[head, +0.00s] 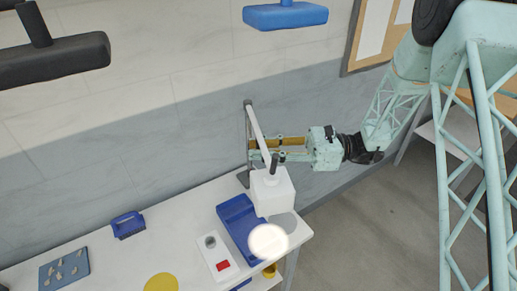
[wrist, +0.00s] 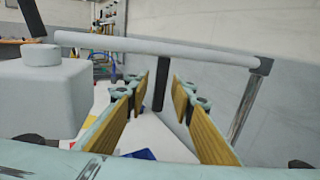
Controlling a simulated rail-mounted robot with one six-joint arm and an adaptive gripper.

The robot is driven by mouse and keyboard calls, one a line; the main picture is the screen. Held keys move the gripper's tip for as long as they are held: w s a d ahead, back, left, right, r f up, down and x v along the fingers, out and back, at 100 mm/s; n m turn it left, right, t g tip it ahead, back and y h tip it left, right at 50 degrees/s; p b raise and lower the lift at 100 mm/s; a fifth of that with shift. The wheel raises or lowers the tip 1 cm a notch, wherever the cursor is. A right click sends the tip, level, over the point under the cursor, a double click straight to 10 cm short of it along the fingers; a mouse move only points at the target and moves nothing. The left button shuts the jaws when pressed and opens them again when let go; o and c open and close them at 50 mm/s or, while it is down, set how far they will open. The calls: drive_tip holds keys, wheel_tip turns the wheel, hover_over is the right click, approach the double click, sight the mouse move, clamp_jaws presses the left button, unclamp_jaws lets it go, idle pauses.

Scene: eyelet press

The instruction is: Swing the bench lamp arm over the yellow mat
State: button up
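The bench lamp has a grey post (head: 248,140), a pale arm (head: 258,130) and a white boxy head (head: 273,190) with a dark knob on top. A bright round disc (head: 268,241) shows below the head. In the wrist view the lamp arm (wrist: 160,47) crosses above my fingers, with the head (wrist: 50,95) at left and the post (wrist: 243,105) at right. A dark upright bar (wrist: 162,85) below the arm shows between my fingers. My gripper (head: 254,149) is open, its tan-padded fingers apart at the lamp arm. The yellow mat (head: 161,283) lies front left on the bench.
The white bench (head: 185,220) holds a blue tray (head: 238,222), a white panel with a red button (head: 221,264), a dark blue brush-like block (head: 128,224) and a blue board with small pieces (head: 64,270). The tiled wall (head: 130,120) stands close behind.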

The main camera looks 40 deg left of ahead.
clamp_jaws()
